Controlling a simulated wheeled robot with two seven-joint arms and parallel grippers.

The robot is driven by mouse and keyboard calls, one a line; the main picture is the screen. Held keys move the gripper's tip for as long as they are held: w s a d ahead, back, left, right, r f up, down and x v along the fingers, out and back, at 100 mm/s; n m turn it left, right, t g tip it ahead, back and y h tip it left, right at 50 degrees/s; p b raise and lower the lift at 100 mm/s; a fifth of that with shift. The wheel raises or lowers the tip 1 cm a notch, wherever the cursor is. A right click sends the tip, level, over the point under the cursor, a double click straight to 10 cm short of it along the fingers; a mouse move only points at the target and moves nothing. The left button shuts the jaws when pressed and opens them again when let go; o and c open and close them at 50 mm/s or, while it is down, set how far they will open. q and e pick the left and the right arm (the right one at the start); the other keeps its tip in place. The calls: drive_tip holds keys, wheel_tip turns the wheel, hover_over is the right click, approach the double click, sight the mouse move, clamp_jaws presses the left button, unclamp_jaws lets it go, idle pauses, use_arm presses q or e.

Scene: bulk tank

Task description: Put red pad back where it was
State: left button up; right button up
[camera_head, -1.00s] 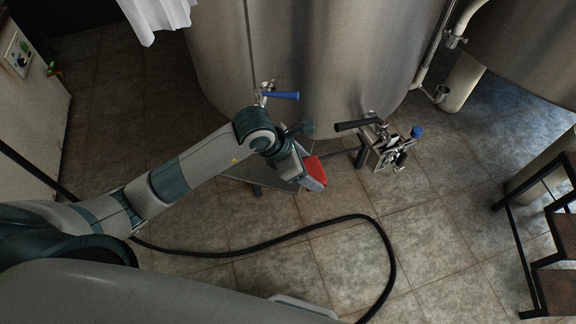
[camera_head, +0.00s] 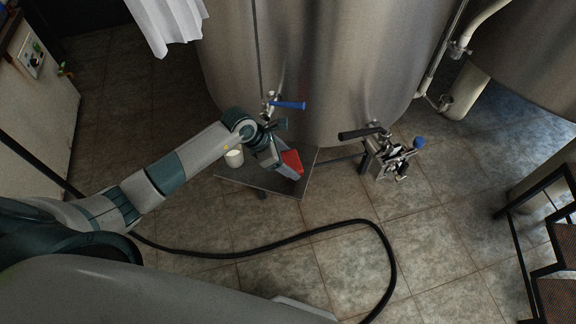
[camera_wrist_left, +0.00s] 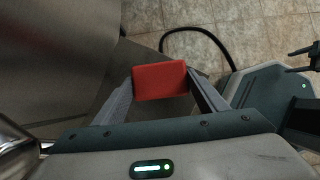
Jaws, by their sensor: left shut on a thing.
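The red pad (camera_head: 292,162) is between the fingers of my left gripper (camera_head: 284,165), beside the big steel tank. In the left wrist view the red pad (camera_wrist_left: 160,81) sits flat across the two fingertips of my left gripper (camera_wrist_left: 162,92), which is shut on it. In the head view the gripper is over the small grey table (camera_head: 308,172) at the tank's foot; whether the pad touches the table top cannot be told.
A white cup (camera_head: 234,158) stands behind my left forearm. A blue-handled tap (camera_head: 287,105) sticks out from the steel tank (camera_head: 320,60) close above the gripper. A pump (camera_head: 388,158) stands to the right. A black hose (camera_head: 310,232) loops over the tiled floor.

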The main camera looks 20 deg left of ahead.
use_arm(q)
drive_tip(key=shift+f, duration=0.1)
wheel_tip(320, 180, down, 3)
drive_tip(key=shift+r+p, duration=0.2)
drive_tip(key=shift+p, duration=0.45)
drive_tip(key=shift+f, duration=0.55)
drive_tip(key=shift+f, duration=0.15)
drive_tip(key=o, duration=1)
drive_tip(key=shift+r, duration=0.2)
drive_tip(key=b+v, duration=0.2)
drive_tip(key=v, duration=1)
